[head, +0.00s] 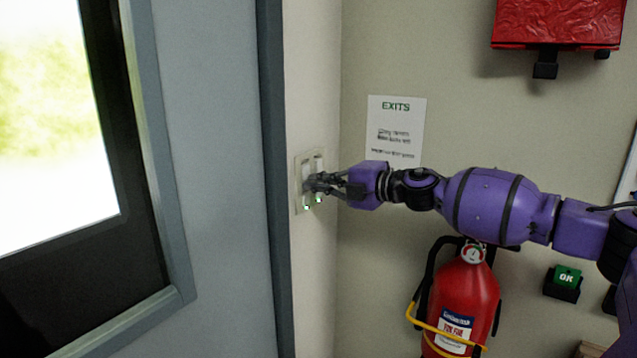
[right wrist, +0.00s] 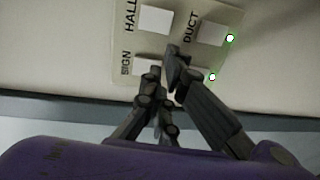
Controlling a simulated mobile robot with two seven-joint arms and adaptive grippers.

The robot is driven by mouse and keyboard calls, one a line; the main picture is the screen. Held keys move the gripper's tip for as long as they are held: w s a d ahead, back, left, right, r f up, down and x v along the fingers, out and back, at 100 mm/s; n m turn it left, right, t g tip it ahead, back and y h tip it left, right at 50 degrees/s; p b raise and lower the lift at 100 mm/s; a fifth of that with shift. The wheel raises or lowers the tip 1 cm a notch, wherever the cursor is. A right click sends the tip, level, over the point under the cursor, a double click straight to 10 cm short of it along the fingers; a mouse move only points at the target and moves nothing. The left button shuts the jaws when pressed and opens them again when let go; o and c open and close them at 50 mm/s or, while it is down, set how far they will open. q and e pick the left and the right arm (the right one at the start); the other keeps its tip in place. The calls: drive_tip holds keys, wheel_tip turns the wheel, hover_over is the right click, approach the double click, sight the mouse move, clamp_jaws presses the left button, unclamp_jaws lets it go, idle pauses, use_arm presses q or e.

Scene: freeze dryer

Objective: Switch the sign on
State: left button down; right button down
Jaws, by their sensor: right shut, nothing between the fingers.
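The pale switch plate (head: 297,190) is on the narrow wall beside the door, and it fills the top of the right wrist view (right wrist: 120,45). Its labels read HALL, DUCT and SIGN. The white SIGN switch (right wrist: 147,66) is partly covered by my fingers. The HALL switch (right wrist: 156,19) and DUCT switch (right wrist: 209,33) show clearly. My right gripper (head: 312,184) is shut and empty, its tips at the plate; it also shows in the right wrist view (right wrist: 166,72). I cannot tell whether it touches a switch. My left gripper is not in view.
Two small green lights (right wrist: 230,38) glow on the plate. A door with a window (head: 225,150) stands left. An EXITS notice (head: 396,125), a fire extinguisher (head: 470,295), a green OK box (head: 567,277) and a red case (head: 558,22) are on the back wall.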

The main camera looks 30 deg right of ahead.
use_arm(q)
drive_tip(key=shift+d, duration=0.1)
use_arm(e)
drive_tip(key=shift+w, duration=0.1)
drive_tip(key=shift+w+a+f+t+y, duration=0.2)
drive_tip(key=shift+w+a+t+y, duration=0.05)
drive_tip(key=shift+t+y, duration=0.05)
drive_tip(key=shift+d, duration=0.1)
idle(0.3)
